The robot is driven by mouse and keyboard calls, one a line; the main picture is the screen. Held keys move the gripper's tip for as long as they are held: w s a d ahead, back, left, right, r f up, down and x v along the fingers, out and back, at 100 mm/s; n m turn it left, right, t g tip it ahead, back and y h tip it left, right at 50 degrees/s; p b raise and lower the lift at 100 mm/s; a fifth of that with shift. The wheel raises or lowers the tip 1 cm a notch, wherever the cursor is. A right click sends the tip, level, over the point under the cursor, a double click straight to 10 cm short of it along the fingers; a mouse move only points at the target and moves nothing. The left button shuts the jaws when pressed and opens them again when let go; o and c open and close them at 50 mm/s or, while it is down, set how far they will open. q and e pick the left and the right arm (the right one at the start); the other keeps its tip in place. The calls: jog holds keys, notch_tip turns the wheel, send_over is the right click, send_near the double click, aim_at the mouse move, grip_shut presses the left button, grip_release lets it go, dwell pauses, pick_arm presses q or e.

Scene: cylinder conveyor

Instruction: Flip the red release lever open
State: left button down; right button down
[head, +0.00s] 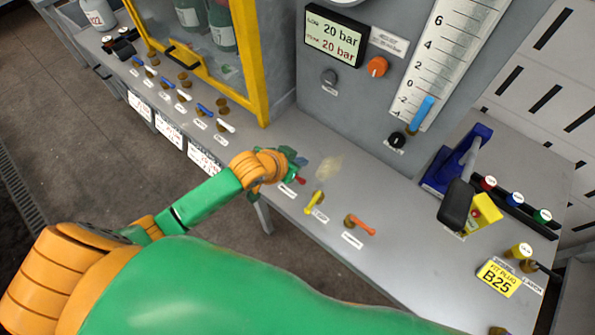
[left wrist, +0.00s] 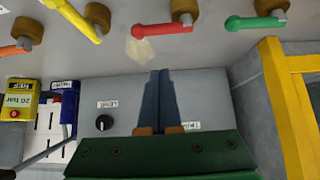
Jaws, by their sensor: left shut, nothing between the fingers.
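The red release lever (left wrist: 162,29) sits on a brown valve at the top of the left wrist view and points left there. In the head view a small part of the red lever (head: 300,180) shows just beside my left gripper, which hides its valve. My left gripper (head: 297,161) is shut and empty over the grey bench. In the left wrist view its dark fingers (left wrist: 160,76) are together, with their tips just below the red lever in the picture. I cannot tell whether they touch it. My right gripper is not in view.
A yellow lever (head: 314,202) and an orange lever (head: 361,225) stand along the bench edge. A green lever (left wrist: 256,23) is on the red lever's other side. A gauge panel (head: 335,38) rises behind. A yellow-framed cabinet (head: 255,65) stands at left.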

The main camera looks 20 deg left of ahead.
pick_arm(q)
jog(key=x, duration=0.4)
jog(key=shift+f+b, duration=0.15)
jog(key=shift+b, duration=0.25)
jog(key=s+p, duration=0.1)
jog(key=s+a+p, duration=0.1)
jog(key=shift+s+f, duration=0.25)
jog(key=shift+s, duration=0.05)
jog(key=shift+s+a+f, duration=0.1)
jog(key=shift+s+a, duration=0.05)
jog(key=shift+s, duration=0.3)
jog(key=shift+w+f, duration=0.1)
